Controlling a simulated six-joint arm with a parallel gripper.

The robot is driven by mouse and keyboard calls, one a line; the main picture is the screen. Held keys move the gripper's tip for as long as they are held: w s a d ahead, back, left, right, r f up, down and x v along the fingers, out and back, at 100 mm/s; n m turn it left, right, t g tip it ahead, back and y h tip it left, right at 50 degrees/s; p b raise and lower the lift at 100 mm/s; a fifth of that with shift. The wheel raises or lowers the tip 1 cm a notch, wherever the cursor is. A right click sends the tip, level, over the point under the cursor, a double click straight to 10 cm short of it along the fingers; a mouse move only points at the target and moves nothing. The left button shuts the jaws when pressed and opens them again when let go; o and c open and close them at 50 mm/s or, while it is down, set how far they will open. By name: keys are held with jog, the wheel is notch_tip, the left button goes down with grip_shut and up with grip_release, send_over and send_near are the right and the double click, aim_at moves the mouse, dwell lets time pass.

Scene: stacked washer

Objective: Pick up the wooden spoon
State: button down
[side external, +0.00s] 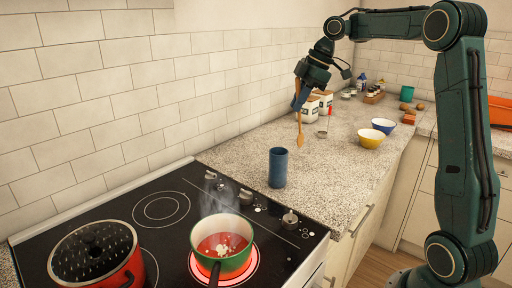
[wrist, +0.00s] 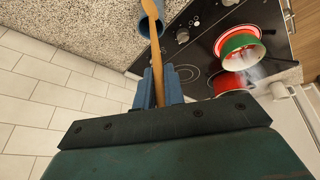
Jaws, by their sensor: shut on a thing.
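The wooden spoon (side external: 301,127) hangs in the air over the counter, nearly upright and a little tilted. My gripper (side external: 299,98) is shut on its upper part. In the wrist view the spoon (wrist: 157,62) runs out from between the blue fingers of my gripper (wrist: 158,88). A blue cylindrical holder (side external: 278,168) stands on the counter nearer the stove, and the spoon is apart from it in the side view. In the wrist view the holder (wrist: 152,18) shows beside the spoon's far end.
A steaming pot (side external: 223,245) sits on a glowing burner. A red pot (side external: 97,260) with a perforated cover is at the left. Yellow (side external: 370,139) and blue bowls (side external: 384,126) stand right. White canisters (side external: 309,108) stand behind my gripper near the tiled wall (side external: 100,90).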

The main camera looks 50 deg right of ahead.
jog(key=s+d, duration=0.7)
jog(key=s, duration=0.2)
dwell(0.6)
